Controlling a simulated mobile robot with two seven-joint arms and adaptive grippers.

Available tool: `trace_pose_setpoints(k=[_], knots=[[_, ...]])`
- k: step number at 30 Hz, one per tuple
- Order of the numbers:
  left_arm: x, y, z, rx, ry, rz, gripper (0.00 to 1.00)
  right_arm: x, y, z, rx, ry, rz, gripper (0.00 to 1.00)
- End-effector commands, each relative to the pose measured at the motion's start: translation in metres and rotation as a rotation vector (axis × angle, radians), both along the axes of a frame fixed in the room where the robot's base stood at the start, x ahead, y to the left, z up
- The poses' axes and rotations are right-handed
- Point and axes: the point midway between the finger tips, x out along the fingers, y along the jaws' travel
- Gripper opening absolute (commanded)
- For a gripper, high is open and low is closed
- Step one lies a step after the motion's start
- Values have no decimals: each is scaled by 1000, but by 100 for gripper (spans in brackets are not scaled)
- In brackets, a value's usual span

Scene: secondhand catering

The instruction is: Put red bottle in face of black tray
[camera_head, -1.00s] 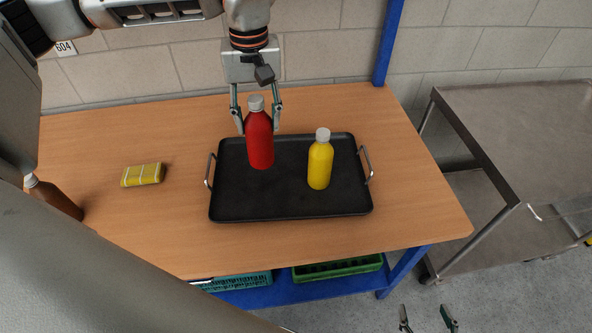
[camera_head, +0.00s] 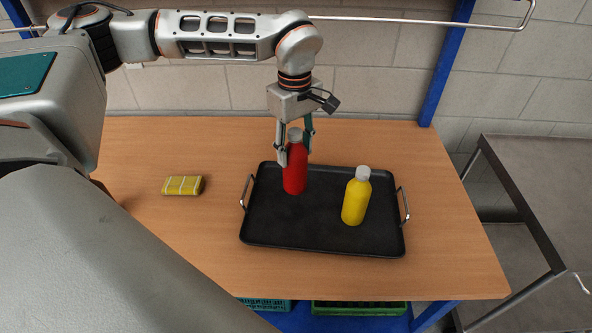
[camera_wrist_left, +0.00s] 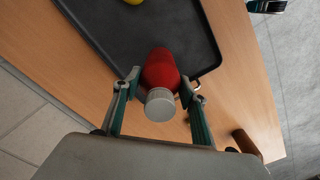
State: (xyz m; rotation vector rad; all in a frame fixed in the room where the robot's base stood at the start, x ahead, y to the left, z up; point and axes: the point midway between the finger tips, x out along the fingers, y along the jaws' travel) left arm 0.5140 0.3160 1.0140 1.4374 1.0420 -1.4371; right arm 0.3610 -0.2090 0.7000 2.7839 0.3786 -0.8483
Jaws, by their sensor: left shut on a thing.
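The red bottle (camera_head: 295,172) with a grey cap is upright at the back left part of the black tray (camera_head: 300,228). I cannot tell whether its base touches the tray. My left gripper (camera_head: 296,156) comes from above and is shut on the bottle, with a finger on each side of its upper part. In the left wrist view the red bottle (camera_wrist_left: 160,70) is between the fingers of the left gripper (camera_wrist_left: 160,88), cap toward the camera, over the edge of the black tray (camera_wrist_left: 150,30). My right gripper is out of view.
A yellow bottle (camera_head: 356,197) with a white cap stands on the tray's right half. A brown object (camera_wrist_left: 246,145) shows in the wrist view. A metal table (camera_head: 540,190) stands at the right.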

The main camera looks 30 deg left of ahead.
Motion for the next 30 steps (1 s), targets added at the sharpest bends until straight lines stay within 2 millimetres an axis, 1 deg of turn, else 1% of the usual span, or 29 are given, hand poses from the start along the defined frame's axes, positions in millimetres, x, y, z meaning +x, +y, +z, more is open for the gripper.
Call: trace_pose_setpoints(k=[1,3,11,18,20,30], knots=[[-1,0,-10,1,3,0,7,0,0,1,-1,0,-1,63],[0,0,-19,1,2,0,7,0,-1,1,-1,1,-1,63],[0,0,-36,0,1,0,7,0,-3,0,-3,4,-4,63],[0,0,-68,1,1,-1,7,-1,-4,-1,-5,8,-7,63],[0,0,-72,0,-1,-1,7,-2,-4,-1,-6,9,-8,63],[0,0,-75,1,-1,0,7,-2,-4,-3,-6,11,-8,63]])
